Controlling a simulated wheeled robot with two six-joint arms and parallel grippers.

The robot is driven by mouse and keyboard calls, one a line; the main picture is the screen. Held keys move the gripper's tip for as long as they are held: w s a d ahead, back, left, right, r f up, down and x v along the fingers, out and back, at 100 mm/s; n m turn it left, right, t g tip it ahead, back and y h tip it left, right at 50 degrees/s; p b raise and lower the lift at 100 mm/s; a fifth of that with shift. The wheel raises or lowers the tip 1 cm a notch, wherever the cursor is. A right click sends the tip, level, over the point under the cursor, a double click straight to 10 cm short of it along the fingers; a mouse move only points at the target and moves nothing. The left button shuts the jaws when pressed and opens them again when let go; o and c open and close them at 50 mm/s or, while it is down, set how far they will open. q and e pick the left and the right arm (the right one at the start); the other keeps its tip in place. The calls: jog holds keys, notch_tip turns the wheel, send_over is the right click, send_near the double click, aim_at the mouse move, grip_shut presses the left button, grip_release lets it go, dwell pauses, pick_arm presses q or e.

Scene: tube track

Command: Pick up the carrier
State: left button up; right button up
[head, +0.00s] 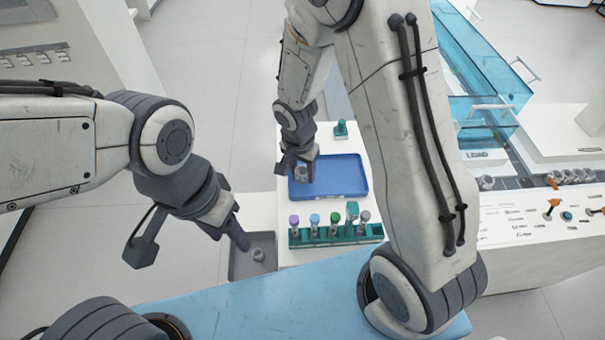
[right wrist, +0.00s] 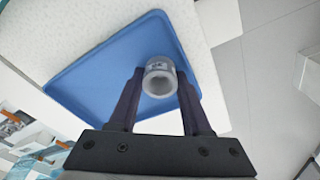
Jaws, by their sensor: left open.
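A carrier, a small grey hollow cylinder, is at the left part of the blue tray (head: 340,180) in the head view. A second similar grey cylinder (head: 258,254) stands in a grey tray (head: 240,270) at the lower middle.
A green rack (head: 300,240) with several colour-capped tubes stands in front of the blue tray. A green item (head: 341,129) is behind the tray. A white machine with a blue clear cover (head: 480,75) and orange-handled controls (head: 550,206) is at the right.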

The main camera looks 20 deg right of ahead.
dwell(0.3)
jog(key=shift+r, duration=0.6)
notch_tip(320, 180, up, 3)
jog(key=shift+f, duration=0.15)
jog(key=s+d+r+p, duration=0.5)
jog(key=s+d+r, duration=0.2)
jog(key=r, duration=0.5)
jog(key=shift+s, duration=1.1)
jog(key=shift+d, duration=0.1)
